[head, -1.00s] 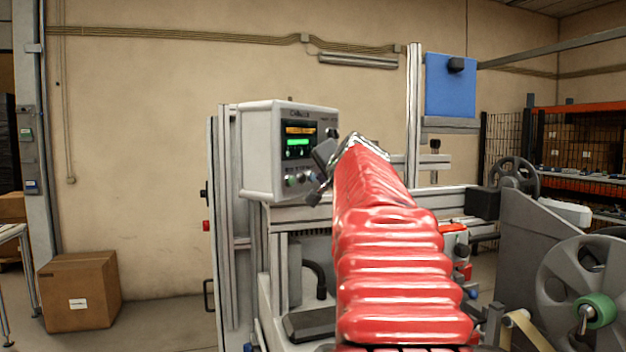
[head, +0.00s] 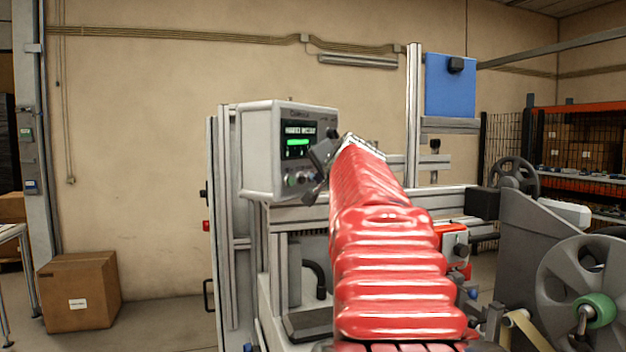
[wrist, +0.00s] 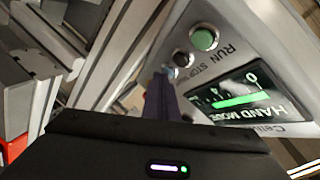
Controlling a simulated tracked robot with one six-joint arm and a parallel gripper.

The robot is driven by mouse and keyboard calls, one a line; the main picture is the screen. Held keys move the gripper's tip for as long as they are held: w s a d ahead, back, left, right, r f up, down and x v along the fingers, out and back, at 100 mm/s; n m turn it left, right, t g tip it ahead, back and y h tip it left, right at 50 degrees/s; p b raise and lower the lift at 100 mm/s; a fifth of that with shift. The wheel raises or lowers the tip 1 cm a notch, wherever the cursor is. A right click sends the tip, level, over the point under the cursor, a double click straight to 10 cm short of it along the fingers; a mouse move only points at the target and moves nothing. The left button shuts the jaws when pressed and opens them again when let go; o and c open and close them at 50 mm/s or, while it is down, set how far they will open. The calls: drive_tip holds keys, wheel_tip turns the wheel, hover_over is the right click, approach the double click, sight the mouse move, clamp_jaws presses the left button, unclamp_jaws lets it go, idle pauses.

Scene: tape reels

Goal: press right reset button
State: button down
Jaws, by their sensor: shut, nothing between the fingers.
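The grey control box (head: 262,150) stands on an aluminium frame left of my red-sleeved arm. Its lit display (wrist: 240,95) reads HAND MODE above a green bar, turned over in the wrist view. A green button (wrist: 204,39) marked RUN and a dark button (wrist: 182,58) marked STOP sit in a row. My gripper (wrist: 160,78) is shut and empty, its tips at the panel beside the far end of this row. A small pale round part (wrist: 170,72) shows there, partly hidden by the fingers; I cannot tell whether they touch it. The right reset button is not clearly identifiable.
Aluminium profiles (head: 225,220) stand below and left of the box. A blue panel (head: 450,85) hangs on a post to the right. A large grey reel (head: 560,285) with a green hub is at the lower right. A cardboard box (head: 80,290) lies on the floor at left.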

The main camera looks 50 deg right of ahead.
drive_tip(key=shift+s, duration=0.1)
drive_tip(key=shift+s+d, duration=0.15)
drive_tip(key=shift+s, duration=0.55)
drive_tip(key=shift+s, duration=0.1)
drive_tip(key=s, duration=0.4)
drive_tip(key=shift+s+d, duration=0.3)
drive_tip(key=shift+s, duration=0.1)
idle(1.0)
